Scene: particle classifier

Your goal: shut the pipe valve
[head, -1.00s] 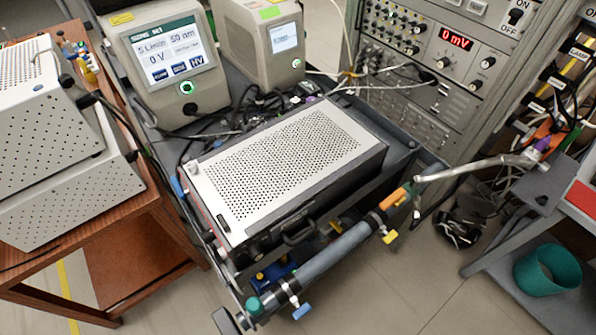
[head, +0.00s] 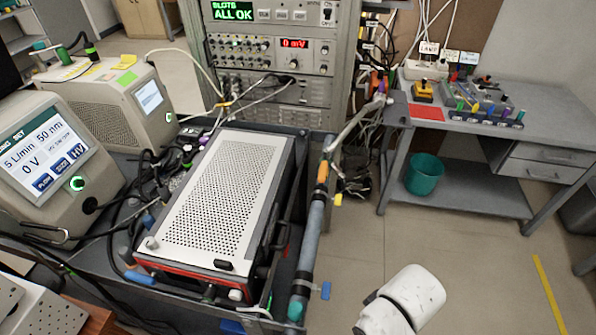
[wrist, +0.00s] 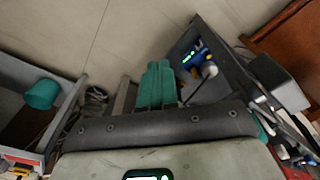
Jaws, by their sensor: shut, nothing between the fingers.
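A grey pipe (head: 311,235) runs along the right side of the cart in the head view. A small yellow handle (head: 338,200) sticks out from it below an orange band (head: 322,172). I see no valve handle clearly between or touching the fingers.
The cart carries a perforated metal box (head: 222,185). A rack (head: 270,95) stands behind it. A grey bench (head: 470,125) with a teal bin (head: 425,174) below stands at right. A blue device (wrist: 195,57) sits low inside the cart. Floor between cart and bench is open.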

